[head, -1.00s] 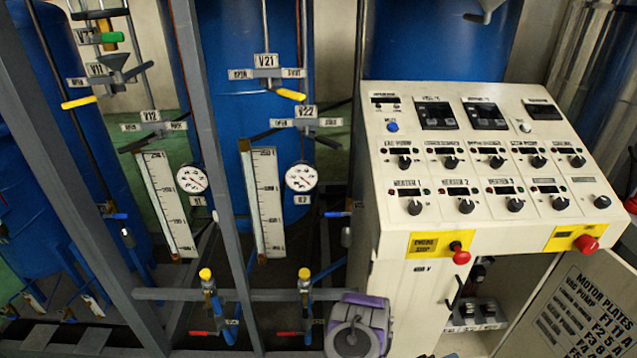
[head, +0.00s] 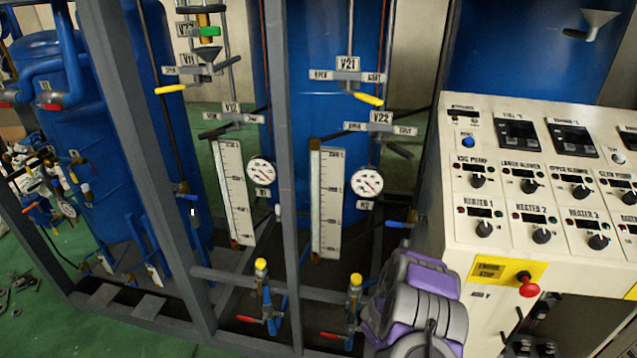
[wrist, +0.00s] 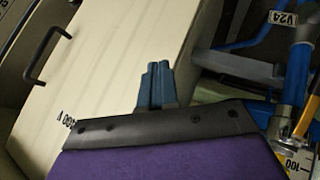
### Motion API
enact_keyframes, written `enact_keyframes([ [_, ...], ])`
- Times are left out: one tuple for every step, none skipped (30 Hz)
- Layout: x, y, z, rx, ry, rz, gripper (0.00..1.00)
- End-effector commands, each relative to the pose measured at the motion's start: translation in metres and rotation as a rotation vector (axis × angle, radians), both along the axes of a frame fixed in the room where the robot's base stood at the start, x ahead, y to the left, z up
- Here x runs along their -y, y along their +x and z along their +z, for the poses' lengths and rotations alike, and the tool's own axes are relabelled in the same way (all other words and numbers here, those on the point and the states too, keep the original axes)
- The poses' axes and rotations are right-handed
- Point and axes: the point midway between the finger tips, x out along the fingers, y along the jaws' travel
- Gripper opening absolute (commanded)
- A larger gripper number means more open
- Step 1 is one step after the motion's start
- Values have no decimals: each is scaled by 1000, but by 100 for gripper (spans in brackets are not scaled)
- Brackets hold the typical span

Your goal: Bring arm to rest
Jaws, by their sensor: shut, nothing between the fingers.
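My arm, with grey and purple links, shows at the bottom of the head view, just left of the control panel. Its gripper cannot be made out there. In the wrist view my gripper (wrist: 155,80) is shut and empty, its blue-grey fingers together. Behind the fingers is the pale side of the control cabinet (wrist: 90,75), marked 400 V. I cannot tell how far the fingers are from it.
The control panel (head: 548,180) with knobs and a red emergency stop (head: 528,287) stands at right. Grey frame posts (head: 287,150), blue tanks (head: 328,120), gauges (head: 367,182) and valves (head: 354,292) fill the middle. A V24 tag (wrist: 284,18) shows in the wrist view.

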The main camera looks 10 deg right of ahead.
Motion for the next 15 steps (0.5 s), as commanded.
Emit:
enact_keyframes([
  [-18, 15, 14, 29, 64, 24, 0],
  [-29, 22, 22, 43, 101, 37, 0],
  [-44, 30, 32, 57, 152, 57, 0],
  [-55, 34, 39, 65, 188, 70, 0],
  [-65, 39, 48, 74, 224, 84, 0],
  [-80, 44, 59, 82, 271, 106, 0],
  [-91, 47, 67, 86, 303, 121, 0],
  [-102, 50, 76, 90, 338, 139, 0],
  [-115, 53, 89, 96, 378, 158, 0],
  [-126, 53, 97, 95, 410, 175, 0],
  [-136, 54, 107, 97, 439, 190, 0],
  [-148, 54, 120, 95, 478, 211, 0],
  [-158, 53, 129, 92, 504, 228, 0],
  [-167, 52, 139, 90, 529, 244, 0],
  [-179, 50, 153, 82, 562, 266, 0],
])
